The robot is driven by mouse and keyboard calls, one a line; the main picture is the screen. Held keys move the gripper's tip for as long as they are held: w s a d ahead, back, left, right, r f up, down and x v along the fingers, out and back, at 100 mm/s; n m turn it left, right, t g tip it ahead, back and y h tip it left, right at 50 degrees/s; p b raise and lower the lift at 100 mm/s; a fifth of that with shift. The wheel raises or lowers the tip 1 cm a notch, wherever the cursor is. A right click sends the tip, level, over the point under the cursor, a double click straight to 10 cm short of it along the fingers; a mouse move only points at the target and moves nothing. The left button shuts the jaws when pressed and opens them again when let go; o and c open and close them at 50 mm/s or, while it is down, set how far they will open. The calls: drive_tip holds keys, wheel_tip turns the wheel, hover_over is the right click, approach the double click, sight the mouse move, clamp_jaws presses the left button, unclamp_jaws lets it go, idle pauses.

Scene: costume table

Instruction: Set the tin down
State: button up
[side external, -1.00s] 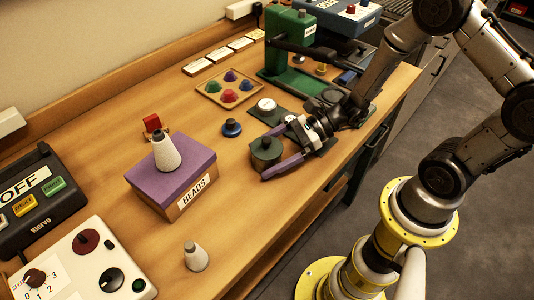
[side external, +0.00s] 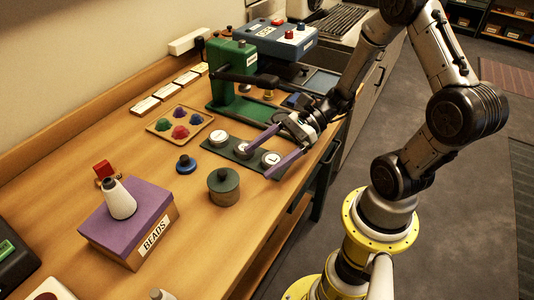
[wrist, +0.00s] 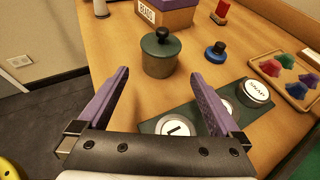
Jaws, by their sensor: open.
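The tin (side external: 223,187), round and dark green with a knobbed lid, stands upright on the wooden table (side external: 190,250). In the wrist view the tin (wrist: 161,58) is ahead of my fingertips, with a gap between. My gripper (side external: 259,160) is open and empty, low over the dark mat of round discs. Its two purple fingers are spread wide in the wrist view (wrist: 160,76). Neither finger touches the tin.
The dark mat (side external: 258,155) bears white-faced discs. A blue knob (side external: 186,164) and a tray (side external: 164,125) of coloured pieces lie left of it. A purple-lidded bead box (side external: 130,228) carries a pale cone (side external: 121,200). A green press (side external: 231,85) stands behind. Bare table surrounds the tin.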

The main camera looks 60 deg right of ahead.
drive_tip(key=shift+s+d+r, duration=0.1)
drive_tip(key=shift+d, duration=0.1)
drive_tip(key=shift+s+a+r+n+g, duration=0.2)
drive_tip(key=shift+r+n+g, duration=0.1)
drive_tip(key=shift+n, duration=0.1)
drive_tip(key=s+a+r+n+g+h, duration=0.2)
drive_tip(key=s+r+n+g+h, duration=0.3)
drive_tip(key=s+n, duration=0.5)
drive_tip(key=s+d+r+n+t+h, duration=0.1)
drive_tip(key=d+r+n+t+h, duration=0.3)
drive_tip(key=n, duration=0.9)
wheel_tip(320, 180, up, 4)
drive_tip(key=d+h, duration=0.1)
drive_tip(key=h, duration=0.1)
drive_tip(key=shift+d+t+h, duration=0.3)
drive_tip(key=shift+d+h, duration=0.1)
